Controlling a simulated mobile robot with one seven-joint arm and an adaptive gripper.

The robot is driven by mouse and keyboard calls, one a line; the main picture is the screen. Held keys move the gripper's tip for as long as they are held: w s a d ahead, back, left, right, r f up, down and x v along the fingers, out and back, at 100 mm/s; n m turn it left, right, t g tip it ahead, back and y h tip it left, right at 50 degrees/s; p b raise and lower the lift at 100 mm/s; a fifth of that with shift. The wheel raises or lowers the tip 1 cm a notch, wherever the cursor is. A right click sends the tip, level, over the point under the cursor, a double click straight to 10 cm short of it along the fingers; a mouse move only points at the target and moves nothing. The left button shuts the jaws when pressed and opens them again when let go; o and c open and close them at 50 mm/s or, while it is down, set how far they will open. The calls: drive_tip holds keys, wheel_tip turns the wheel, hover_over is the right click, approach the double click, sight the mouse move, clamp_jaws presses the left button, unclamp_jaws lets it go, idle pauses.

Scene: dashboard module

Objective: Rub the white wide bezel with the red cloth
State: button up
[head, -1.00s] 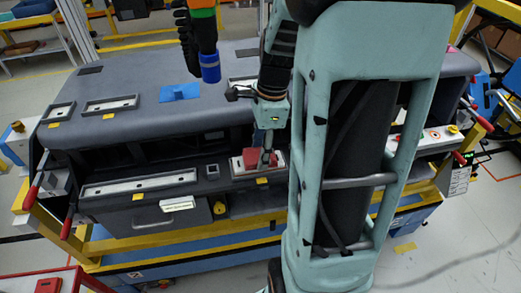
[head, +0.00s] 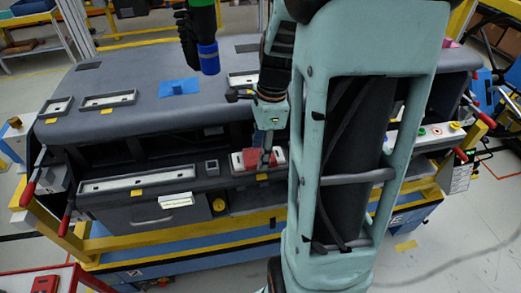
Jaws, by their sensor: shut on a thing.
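The red cloth (head: 254,160) lies flat against a white bezel (head: 236,163) on the lower front ledge of the dashboard module. The cloth covers the middle of this bezel, and its white ends show at left and right. My gripper (head: 266,159) points down and is shut on the red cloth, pressing or resting at the bezel. The fingertips are small and partly merged with the cloth. A longer pale bezel (head: 138,180) sits on the same ledge to the left.
A blue cloth-like piece (head: 179,88) and pale frames (head: 108,100) are on the dashboard top. Red-handled clamps (head: 28,194) stand at the left edge.

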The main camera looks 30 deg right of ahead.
drive_tip(key=shift+w+d+r+p, duration=0.1)
drive_tip(key=shift+w+d+p, duration=0.2)
drive_tip(key=shift+w, duration=0.6)
drive_tip(key=shift+w+d+p, duration=0.2)
drive_tip(key=shift+w+p, duration=0.1)
drive_tip(key=shift+w, duration=0.6)
drive_tip(key=shift+s+a, duration=0.25)
drive_tip(key=shift+s, duration=0.65)
drive_tip(key=shift+s+a, duration=0.25)
drive_tip(key=shift+s, duration=0.65)
wheel_tip(320, 180, up, 3)
drive_tip(key=p, duration=0.3)
drive_tip(key=shift+r, duration=0.2)
drive_tip(key=shift+r+p, duration=0.4)
drive_tip(key=shift+r, duration=0.8)
drive_tip(key=shift+r, duration=0.1)
